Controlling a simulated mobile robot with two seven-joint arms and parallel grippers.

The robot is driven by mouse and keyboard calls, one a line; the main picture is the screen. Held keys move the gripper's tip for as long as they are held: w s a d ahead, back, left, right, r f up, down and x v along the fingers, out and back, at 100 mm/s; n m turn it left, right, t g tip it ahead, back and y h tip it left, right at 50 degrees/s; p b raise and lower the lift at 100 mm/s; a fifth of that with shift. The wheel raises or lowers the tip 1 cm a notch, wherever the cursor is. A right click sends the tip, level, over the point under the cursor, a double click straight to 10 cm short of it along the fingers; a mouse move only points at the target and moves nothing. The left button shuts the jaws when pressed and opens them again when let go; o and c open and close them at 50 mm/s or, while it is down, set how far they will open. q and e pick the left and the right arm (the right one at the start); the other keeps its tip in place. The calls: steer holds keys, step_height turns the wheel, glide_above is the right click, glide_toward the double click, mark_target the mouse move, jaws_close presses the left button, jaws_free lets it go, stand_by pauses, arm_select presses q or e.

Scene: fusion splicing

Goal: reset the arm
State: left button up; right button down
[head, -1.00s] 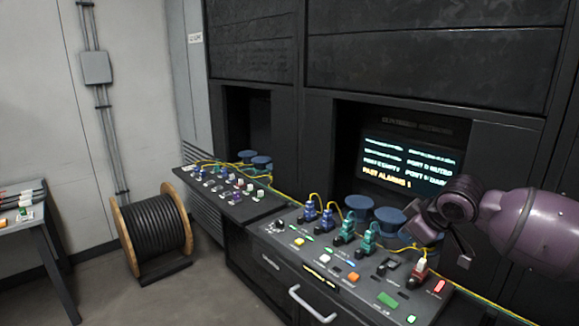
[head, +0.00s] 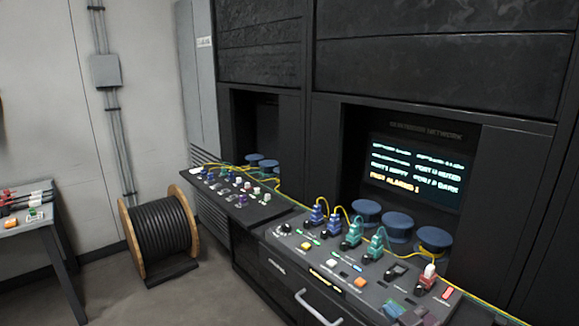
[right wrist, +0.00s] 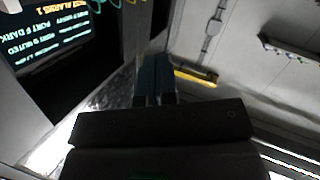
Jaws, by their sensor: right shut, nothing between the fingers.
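My right gripper shows in the right wrist view (right wrist: 154,80), its two dark fingers side by side and shut with nothing between them. In the head view only a small purplish part, likely of my right arm, shows at the bottom edge over the console's front. The console (head: 318,262) carries blue and teal plugs with yellow cables and a red plug (head: 428,279) at its right. My left gripper is in neither view.
A lit screen (head: 415,172) sits in the recess behind the console, with blue round spools (head: 397,226) before it. A cable reel (head: 160,240) stands on the floor at left, near a side table (head: 40,226). The space above the console is clear.

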steer(key=s+d+f+m+g+h, duration=0.1)
steer(key=s+d+f+m+h, duration=0.1)
steer(key=s+f, duration=0.7)
steer(key=s+d+f+m+g+h, duration=0.2)
steer(key=s+d+f+m+h, duration=0.1)
steer(key=s+f, duration=0.6)
steer(key=s+d+m, duration=0.1)
steer(key=s, duration=0.3)
steer(key=shift+s+f+m+g, duration=0.3)
steer(key=shift+s, duration=0.1)
